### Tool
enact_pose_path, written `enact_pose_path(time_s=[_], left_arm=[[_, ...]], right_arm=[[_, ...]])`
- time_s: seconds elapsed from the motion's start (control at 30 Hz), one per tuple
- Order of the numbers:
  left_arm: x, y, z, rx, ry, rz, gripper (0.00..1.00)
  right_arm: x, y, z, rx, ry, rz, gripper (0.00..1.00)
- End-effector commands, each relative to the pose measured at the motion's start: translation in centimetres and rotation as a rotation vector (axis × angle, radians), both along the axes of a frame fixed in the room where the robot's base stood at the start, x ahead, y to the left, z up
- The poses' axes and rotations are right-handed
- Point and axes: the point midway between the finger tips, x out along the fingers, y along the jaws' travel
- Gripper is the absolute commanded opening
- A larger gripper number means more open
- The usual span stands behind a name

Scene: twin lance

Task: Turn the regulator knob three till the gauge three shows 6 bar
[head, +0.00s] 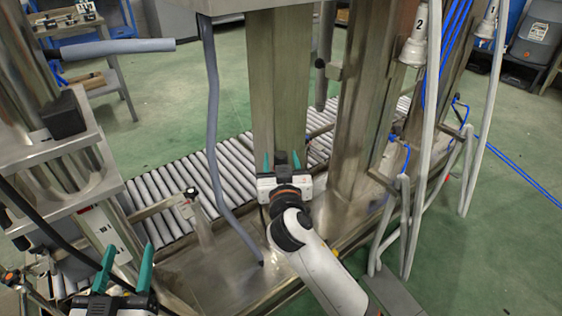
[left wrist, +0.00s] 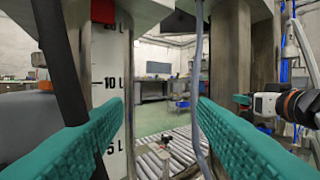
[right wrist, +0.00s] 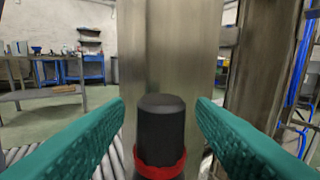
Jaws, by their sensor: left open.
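A black cylindrical knob with a red ring (right wrist: 161,130) stands upright between my right fingers in the right wrist view. No number shows on it, so I cannot tell whether it is regulator knob three. My right gripper (head: 281,166) is open around it, with a gap to each finger; in the head view the knob is a small dark shape between the fingers. The right gripper also shows in the left wrist view (left wrist: 262,102). My left gripper (head: 122,272) is open and empty at the lower left. No gauge face is readable in any view.
A roller conveyor (head: 160,190) runs behind a steel post (head: 280,90). A grey hose (head: 212,120) hangs left of the right gripper. White lances marked 2 (head: 415,48) and 1 (head: 487,28) hang at the right. A litre scale (left wrist: 111,85) stands near the left gripper.

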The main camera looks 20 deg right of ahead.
Motion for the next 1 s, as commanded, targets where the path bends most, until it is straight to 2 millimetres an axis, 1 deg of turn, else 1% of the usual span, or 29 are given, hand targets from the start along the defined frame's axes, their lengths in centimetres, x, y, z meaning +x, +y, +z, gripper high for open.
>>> enact_pose_path(time_s=[0.17,0.27,0.37,0.57,0.7,0.83,1.0], left_arm=[[0.0,0.0,0.0,0.000,0.001,0.000,0.52],[0.0,0.0,-0.1,0.002,0.009,0.001,0.52],[0.1,0.1,-0.7,0.012,0.051,0.002,0.52],[0.1,0.3,-2.2,0.039,0.149,0.008,0.52],[0.0,0.4,-2.8,0.046,0.181,0.010,0.52],[0.0,0.4,-2.9,0.048,0.185,0.011,0.52],[0.0,0.4,-2.9,0.049,0.187,0.011,0.52]], right_arm=[[0.0,0.0,0.0,0.000,0.000,0.000,0.51],[-0.6,0.2,0.0,0.000,0.001,0.001,0.51],[-1.9,0.5,-0.1,0.002,0.003,0.002,0.51],[-6.2,1.4,0.0,0.005,0.004,0.001,0.51],[-8.9,2.0,-0.1,0.003,0.003,0.001,0.51],[-10.6,2.4,-0.1,0.002,0.003,0.001,0.51],[-11.6,2.7,0.0,0.000,0.001,0.001,0.51]])
